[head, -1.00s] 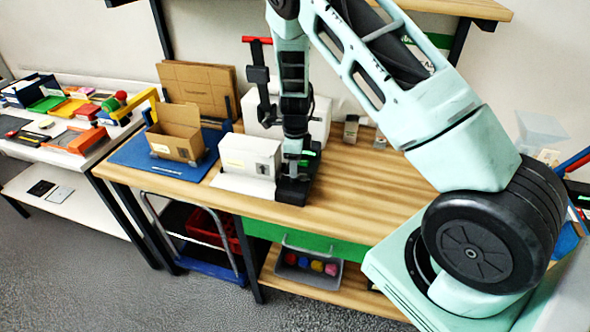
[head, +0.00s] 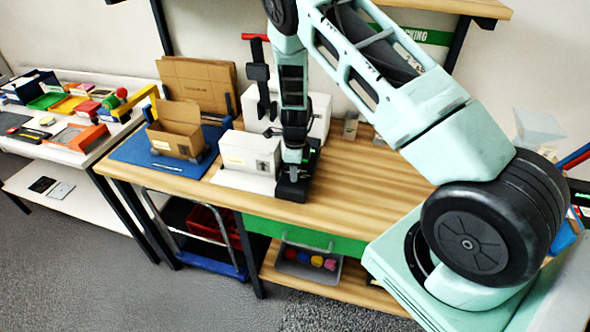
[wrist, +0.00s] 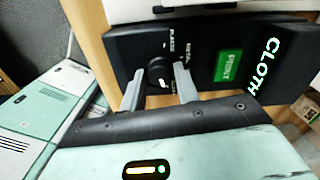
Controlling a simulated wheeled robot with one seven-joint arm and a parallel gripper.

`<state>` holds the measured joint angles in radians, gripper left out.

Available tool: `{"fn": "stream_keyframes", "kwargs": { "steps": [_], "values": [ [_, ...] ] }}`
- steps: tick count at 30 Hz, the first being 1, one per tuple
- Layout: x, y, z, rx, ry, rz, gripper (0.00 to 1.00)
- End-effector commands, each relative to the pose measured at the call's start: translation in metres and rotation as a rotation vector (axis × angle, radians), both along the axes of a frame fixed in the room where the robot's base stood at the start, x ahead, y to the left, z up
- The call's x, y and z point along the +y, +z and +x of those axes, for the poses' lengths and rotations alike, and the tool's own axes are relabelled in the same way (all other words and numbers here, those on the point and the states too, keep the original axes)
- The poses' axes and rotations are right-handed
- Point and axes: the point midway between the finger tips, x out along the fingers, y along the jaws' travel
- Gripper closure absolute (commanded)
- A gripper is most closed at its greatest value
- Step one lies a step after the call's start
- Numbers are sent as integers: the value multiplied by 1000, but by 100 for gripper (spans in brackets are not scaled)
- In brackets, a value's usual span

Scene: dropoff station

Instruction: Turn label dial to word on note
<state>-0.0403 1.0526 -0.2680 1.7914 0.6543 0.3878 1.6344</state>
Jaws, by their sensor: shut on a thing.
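The label printer is a black unit (wrist: 205,50) with a round black dial (wrist: 159,70), a green PRINT button (wrist: 228,66) and a display reading CLOTH (wrist: 264,68). Small white words ring the dial; one looks like METAL, and the others are hard to read or partly covered. My gripper (wrist: 160,88) is shut on the dial, one finger on each side of it. In the head view my gripper (head: 293,172) points down onto the printer (head: 298,187), hiding most of its top. I cannot make out a note with a word in either view.
A white carton (head: 248,152) stands just left of the printer, and a larger white box (head: 318,112) behind it. An open cardboard box (head: 175,131) sits on a blue mat (head: 125,153).

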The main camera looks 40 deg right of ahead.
Motion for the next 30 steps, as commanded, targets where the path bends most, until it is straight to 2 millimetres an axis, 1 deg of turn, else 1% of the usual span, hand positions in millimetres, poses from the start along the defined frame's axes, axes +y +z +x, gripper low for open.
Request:
{"fn": "stream_keyframes", "kwargs": {
  "steps": [5,11,17,30],
  "values": [
    [0,0,0,0,28,0,92],
    [0,-2,0,-1,123,1,92],
    [-1,-2,0,-1,286,0,92],
    [-1,-2,0,-2,706,-1,92]
  ]
}}
